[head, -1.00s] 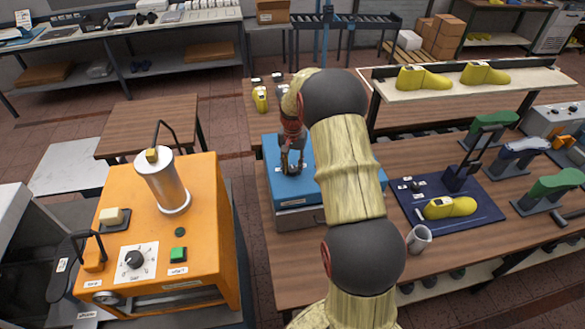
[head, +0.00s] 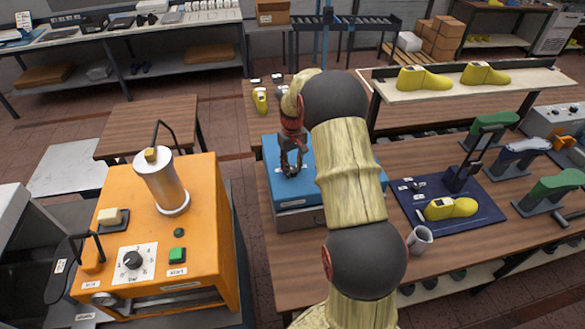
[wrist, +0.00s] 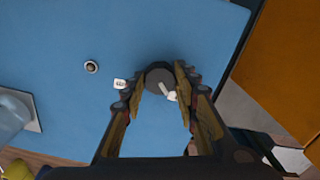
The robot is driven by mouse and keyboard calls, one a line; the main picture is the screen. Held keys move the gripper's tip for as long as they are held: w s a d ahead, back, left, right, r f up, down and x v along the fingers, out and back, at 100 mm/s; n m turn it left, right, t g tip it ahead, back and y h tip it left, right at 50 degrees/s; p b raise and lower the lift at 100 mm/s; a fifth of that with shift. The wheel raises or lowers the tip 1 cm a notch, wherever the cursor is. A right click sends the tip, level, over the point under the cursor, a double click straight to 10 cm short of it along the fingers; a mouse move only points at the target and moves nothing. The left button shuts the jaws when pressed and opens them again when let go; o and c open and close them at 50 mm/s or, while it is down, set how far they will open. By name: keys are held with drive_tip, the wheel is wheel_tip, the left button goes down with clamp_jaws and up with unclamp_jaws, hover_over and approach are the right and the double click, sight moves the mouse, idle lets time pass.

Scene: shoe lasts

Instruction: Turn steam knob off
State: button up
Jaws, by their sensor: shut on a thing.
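A dark round knob (wrist: 160,76) with a pale pointer line sits on the flat top of a blue box; in the wrist view it is between my fingertips. My gripper (wrist: 158,84) is shut on this knob, one finger on each side. Small white labels (wrist: 120,84) lie beside the knob, too small to read. A small round fitting (wrist: 91,67) is on the blue top to the left.
An orange machine (head: 205,240) with a cylinder, a dial (head: 132,260) and a green button stands left, across a gap. A mug (head: 419,239) and a dark blue mat (head: 480,217) with a yellow last (head: 452,208) are on the table at right.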

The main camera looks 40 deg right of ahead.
sight(292, 169)
idle(0.4)
drive_tip(key=o, duration=1.1)
drive_tip(key=shift+r, duration=0.1)
wheel_tip(292, 169, up, 12)
drive_tip(key=shift+f, duration=0.1)
idle(0.5)
